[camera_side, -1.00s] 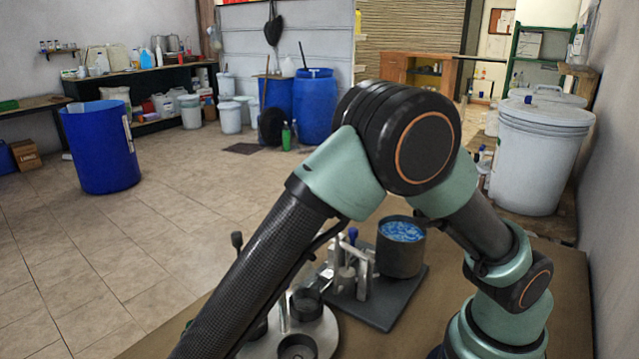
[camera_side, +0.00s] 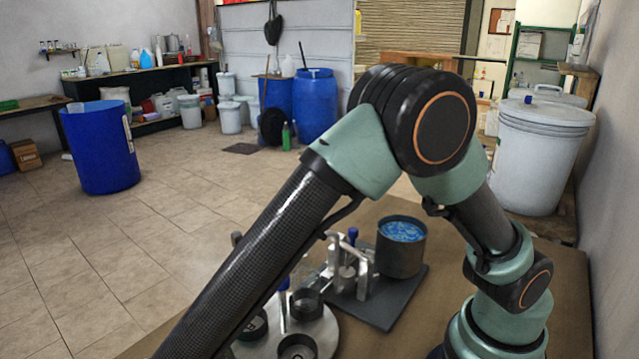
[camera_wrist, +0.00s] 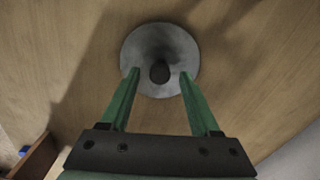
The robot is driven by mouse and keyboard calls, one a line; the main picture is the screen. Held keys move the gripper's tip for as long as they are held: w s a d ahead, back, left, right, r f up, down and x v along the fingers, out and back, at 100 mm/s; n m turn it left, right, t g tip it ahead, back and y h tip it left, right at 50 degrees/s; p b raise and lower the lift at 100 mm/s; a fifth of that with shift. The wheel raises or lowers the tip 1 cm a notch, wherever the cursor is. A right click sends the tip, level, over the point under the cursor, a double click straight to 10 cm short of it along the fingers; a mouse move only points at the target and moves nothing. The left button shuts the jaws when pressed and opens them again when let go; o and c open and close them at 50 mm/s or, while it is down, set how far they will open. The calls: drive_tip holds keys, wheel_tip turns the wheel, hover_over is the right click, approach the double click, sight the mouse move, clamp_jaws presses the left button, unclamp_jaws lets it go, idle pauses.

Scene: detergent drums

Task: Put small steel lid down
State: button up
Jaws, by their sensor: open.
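The small steel lid (camera_wrist: 160,45) is a round grey disc with a dark knob in its middle. In the wrist view it lies on the brown wooden surface. My gripper (camera_wrist: 160,72) is open, with its two green fingers apart on either side of the knob and no visible contact with it. The side view shows neither the lid nor my gripper's fingers.
In the side view, a dark pot of blue contents (camera_side: 402,232) stands on a dark plate (camera_side: 385,308) with a metal fixture (camera_side: 345,272). A round steel tray (camera_side: 318,330) with dark cups is nearer. A wooden edge (camera_wrist: 35,157) shows at lower left in the wrist view.

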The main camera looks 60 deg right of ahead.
wheel_tip(320, 180, up, 10)
drive_tip(key=w+d+r+m+t+y, duration=0.1)
drive_tip(key=w+d+r+m, duration=0.5)
drive_tip(key=d, duration=0.3)
drive_tip(key=w+d+r+m+t, duration=0.1)
drive_tip(key=d+m, duration=0.3)
drive_tip(key=d, duration=0.6)
drive_tip(key=w+d+r+m+t, duration=0.2)
drive_tip(key=d+r+m, duration=0.2)
drive_tip(key=d, duration=0.7)
drive_tip(key=shift+w+m, duration=0.3)
drive_tip(key=shift+m, duration=0.4)
drive_tip(key=shift+o, duration=0.5)
drive_tip(key=s+d+m+t+h, duration=0.1)
drive_tip(key=s+d+m, duration=0.1)
drive_tip(key=d+m, duration=0.3)
drive_tip(key=d, duration=0.3)
drive_tip(key=shift+s+t, duration=0.3)
drive_tip(key=shift+r, duration=0.1)
